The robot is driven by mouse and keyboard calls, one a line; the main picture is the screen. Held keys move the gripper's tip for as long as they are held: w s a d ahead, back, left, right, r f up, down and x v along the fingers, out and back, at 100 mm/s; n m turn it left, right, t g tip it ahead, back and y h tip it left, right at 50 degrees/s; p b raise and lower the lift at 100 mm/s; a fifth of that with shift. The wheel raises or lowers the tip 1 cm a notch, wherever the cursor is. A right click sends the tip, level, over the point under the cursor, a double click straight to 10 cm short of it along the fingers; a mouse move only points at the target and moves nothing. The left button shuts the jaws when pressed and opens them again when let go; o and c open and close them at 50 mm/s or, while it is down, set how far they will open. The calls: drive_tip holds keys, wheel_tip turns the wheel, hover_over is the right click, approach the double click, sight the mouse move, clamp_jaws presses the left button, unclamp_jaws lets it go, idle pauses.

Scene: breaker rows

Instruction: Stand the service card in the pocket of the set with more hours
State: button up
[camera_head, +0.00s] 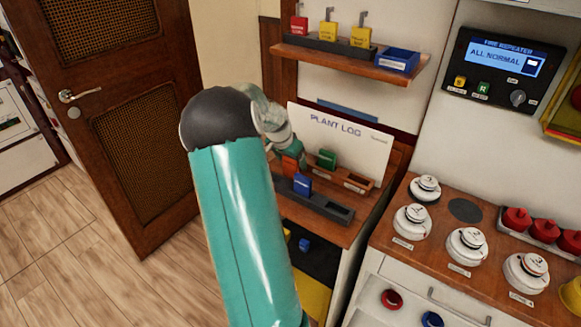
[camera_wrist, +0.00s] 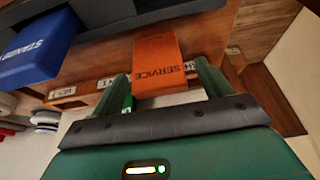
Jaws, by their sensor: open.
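The orange service card (camera_wrist: 158,65) stands at the wooden pocket row below the log board; its foot is hard to make out. It also shows in the head view (camera_head: 291,163), just below my gripper. My gripper (camera_wrist: 164,84) is open, with one green finger on each side of the card; I cannot tell whether they touch it. A green card (camera_head: 327,158) stands farther right in the row. An empty-looking wooden pocket (camera_head: 358,182) is at the row's right end. The plant log board (camera_head: 350,138) stands behind; no hours are readable on it.
A blue standby card (camera_head: 302,184) stands in a dark rack (camera_head: 335,209) in front; it also shows in the wrist view (camera_wrist: 35,48). A shelf (camera_head: 390,70) above holds red and yellow tags and a blue box (camera_head: 398,61). White detectors (camera_head: 411,221) stand on the right counter.

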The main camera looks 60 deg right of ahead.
drive_tip(key=c, duration=1.1)
drive_tip(key=shift+r, duration=0.1)
drive_tip(key=shift+c, duration=0.2)
